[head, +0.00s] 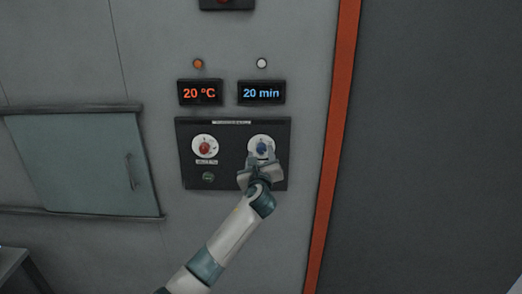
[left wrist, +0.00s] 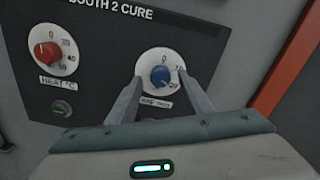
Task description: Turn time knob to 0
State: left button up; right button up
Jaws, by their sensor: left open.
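The blue time knob (head: 262,147) sits on a white dial at the right of the dark control panel (head: 228,180). In the left wrist view the blue knob (left wrist: 160,77) shows beyond my fingers, with numbers around its dial. The blue display (head: 261,92) above it reads 20 min. My left gripper (head: 262,158) is in front of the time dial. In the left wrist view its two fingers (left wrist: 160,88) are apart, one on each side of the knob's lower part; I cannot tell if they touch it. My right gripper is not in view.
The red heat knob (head: 204,147) is left of the time knob, under a display (head: 200,92) reading 20 °C. A green button (head: 208,177) lies below it. An orange vertical strip (head: 332,150) runs right of the panel.

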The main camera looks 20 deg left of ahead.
pick_arm(q)
jog(key=shift+x, duration=0.9)
jog(key=c, duration=1.1)
jog(key=shift+o, duration=0.2)
